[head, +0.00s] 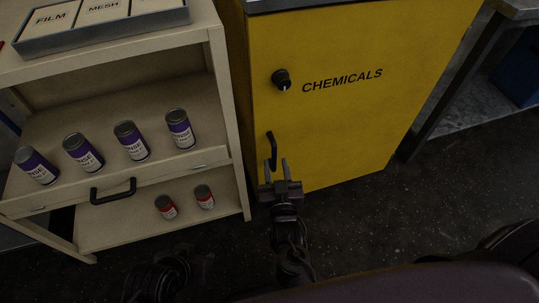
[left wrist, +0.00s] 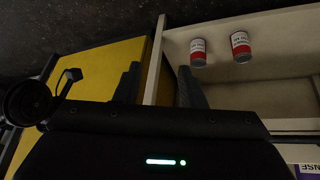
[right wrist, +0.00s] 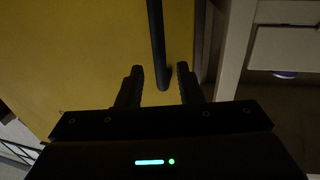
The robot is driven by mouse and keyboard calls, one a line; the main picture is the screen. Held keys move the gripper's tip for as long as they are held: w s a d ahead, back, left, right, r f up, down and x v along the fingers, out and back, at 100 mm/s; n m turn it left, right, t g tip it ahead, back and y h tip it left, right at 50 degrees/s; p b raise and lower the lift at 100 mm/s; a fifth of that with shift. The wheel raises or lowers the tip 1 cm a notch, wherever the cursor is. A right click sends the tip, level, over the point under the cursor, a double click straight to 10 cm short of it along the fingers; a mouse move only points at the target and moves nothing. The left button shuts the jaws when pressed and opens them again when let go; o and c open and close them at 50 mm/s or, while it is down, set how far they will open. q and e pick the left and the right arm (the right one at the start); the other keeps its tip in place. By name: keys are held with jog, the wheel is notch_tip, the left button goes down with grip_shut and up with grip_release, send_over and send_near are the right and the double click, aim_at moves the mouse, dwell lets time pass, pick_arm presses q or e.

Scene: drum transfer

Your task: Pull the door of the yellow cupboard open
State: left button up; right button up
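The yellow cupboard (head: 350,125) has a shut door marked CHEMICALS, with a black bar handle (head: 272,150) low near its left edge and a round black knob (head: 281,79) above. My right gripper (head: 276,170) is open at the lower end of the handle. In the right wrist view the handle (right wrist: 156,40) reaches down between the two spread fingertips (right wrist: 160,76), with a gap on each side. My left gripper (head: 200,262) is low in front of the shelf cart; its fingers (left wrist: 162,85) are apart and empty in the left wrist view.
A cream shelf cart (head: 228,120) stands close left of the cupboard, with several purple cans (head: 132,141), a drawer handle (head: 113,191) and two red cans (head: 166,206). A grey bench (head: 450,90) stands at right. Dark floor (head: 400,215) in front of the door is clear.

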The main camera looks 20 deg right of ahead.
aim_at(275, 157)
jog(key=shift+w+d+b, duration=0.2)
jog(key=shift+w, duration=1)
jog(key=shift+w+d+b, duration=0.2)
jog(key=shift+w, duration=0.95)
jog(key=shift+c, duration=0.3)
grip_shut()
